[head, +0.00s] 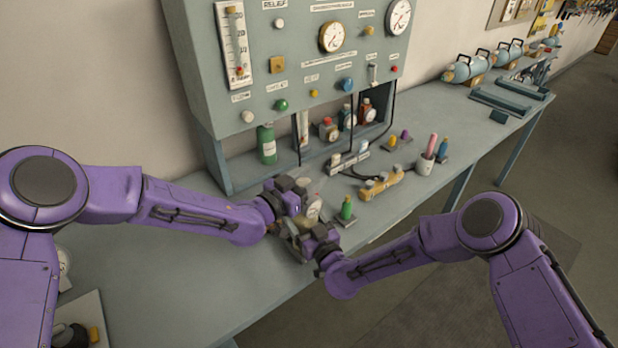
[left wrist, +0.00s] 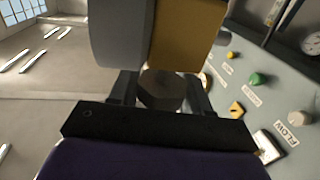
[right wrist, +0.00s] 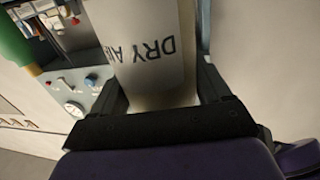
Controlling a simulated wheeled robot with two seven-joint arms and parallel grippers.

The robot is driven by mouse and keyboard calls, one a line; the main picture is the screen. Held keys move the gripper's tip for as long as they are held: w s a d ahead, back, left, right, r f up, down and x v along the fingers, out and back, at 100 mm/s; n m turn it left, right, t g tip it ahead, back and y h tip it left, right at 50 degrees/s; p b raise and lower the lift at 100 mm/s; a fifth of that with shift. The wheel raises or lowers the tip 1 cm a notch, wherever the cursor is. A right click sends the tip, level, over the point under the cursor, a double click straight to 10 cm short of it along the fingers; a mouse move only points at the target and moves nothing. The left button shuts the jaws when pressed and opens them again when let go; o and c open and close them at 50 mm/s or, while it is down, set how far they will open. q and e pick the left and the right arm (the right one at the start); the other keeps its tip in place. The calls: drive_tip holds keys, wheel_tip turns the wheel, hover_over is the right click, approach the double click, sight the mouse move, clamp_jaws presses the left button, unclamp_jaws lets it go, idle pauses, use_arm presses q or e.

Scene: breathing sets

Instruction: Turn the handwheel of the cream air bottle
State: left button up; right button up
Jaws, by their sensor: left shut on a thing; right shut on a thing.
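The cream air bottle (head: 313,207) is between my two grippers near the front of the bench, partly hidden by them. In the right wrist view its cream body (right wrist: 155,60) bears the words "DRY AIR", with the last letters cut off. My right gripper (head: 308,232) is shut on that body, one finger on each side. My left gripper (head: 296,190) is at the bottle's upper end. In the left wrist view it is shut on a dark faceted handwheel (left wrist: 162,90), with a grey and a gold shape beyond it.
A green bottle (head: 346,209) stands just right of the grippers. The gauge panel (head: 300,60) rises behind. The bench at left (head: 150,260) has bare room.

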use_arm(q)
drive_tip(key=shift+s+m+g+h, duration=0.15)
drive_tip(key=shift+m+g+h, duration=1.85)
drive_tip(key=shift+g, duration=0.7)
drive_tip(key=o, duration=1)
drive_tip(key=shift+s, duration=0.1)
drive_tip(key=v, duration=1.2)
drive_tip(key=shift+r, duration=0.2)
